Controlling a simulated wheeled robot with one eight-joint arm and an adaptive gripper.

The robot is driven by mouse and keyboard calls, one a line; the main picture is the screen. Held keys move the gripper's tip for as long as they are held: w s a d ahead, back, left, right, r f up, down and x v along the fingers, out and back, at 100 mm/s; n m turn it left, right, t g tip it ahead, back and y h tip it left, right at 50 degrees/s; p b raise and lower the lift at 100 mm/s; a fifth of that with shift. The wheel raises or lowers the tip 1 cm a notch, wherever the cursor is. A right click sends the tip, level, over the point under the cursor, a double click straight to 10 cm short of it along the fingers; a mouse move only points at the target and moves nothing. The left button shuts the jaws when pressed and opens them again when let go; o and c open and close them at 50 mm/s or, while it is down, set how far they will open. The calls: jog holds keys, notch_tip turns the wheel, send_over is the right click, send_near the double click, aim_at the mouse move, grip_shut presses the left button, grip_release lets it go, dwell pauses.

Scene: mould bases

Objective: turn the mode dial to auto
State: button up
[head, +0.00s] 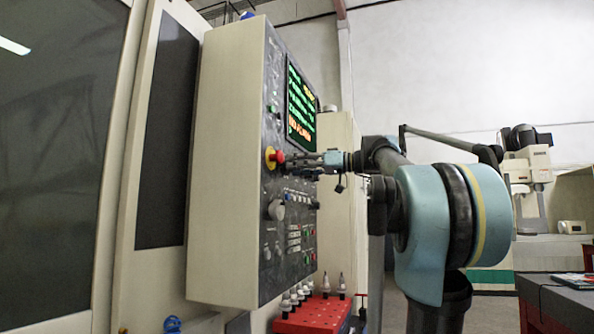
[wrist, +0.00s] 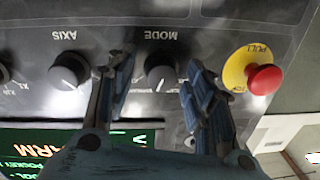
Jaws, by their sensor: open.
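The mode dial (wrist: 160,70) is a dark round knob on the grey control panel, below the upside-down MODE label (wrist: 160,34) in the wrist view. My gripper (wrist: 157,78) is open, with one finger on each side of the dial; I cannot tell whether they touch it. The small markings around the dial are partly covered by the fingers, so its setting is not readable. In the head view my gripper (head: 296,165) is close to the panel face beside the red stop button, and the mode dial cannot be made out there.
A red stop button (wrist: 264,80) on a yellow ring sits right of the mode dial in the wrist view. The AXIS dial (wrist: 69,70) is to its left. The lit screen (head: 301,105) is above my gripper. A red rack (head: 313,316) with upright tool holders stands below.

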jog(key=shift+c, duration=0.5)
jog(key=c, duration=1)
jog(key=shift+o, duration=0.2)
jog(key=shift+m, duration=0.3)
jog(key=shift+f+m, duration=0.15)
jog(key=shift+m, duration=3.45)
